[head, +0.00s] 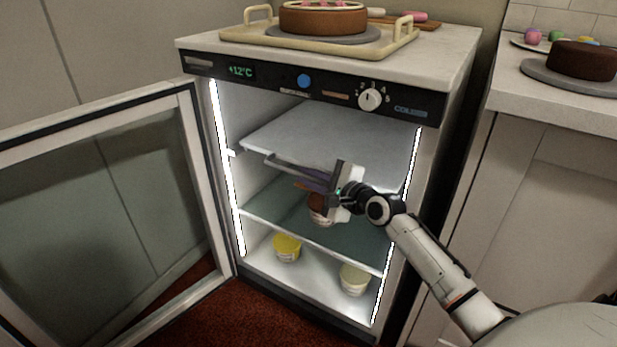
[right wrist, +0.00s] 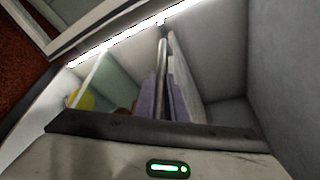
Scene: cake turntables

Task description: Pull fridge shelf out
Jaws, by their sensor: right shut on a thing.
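The small fridge (head: 310,180) stands open, with its glass door (head: 100,210) swung out to the left. Its upper shelf (head: 315,138) is a pale flat plate with a grey rail (head: 285,161) along the front. My right gripper (head: 308,181) reaches in from the right and is shut on this front rail. In the right wrist view the rail (right wrist: 162,75) runs between my right gripper's fingers (right wrist: 163,100). The gripper body hides the right part of the rail in the head view. My left gripper is not in view.
A brown tub (head: 321,211) stands on the lower glass shelf (head: 262,212), just below my gripper. A yellow tub (head: 287,248) and a cream tub (head: 353,279) stand on the fridge floor. A tray (head: 410,38) with a cake (head: 322,20) is on top.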

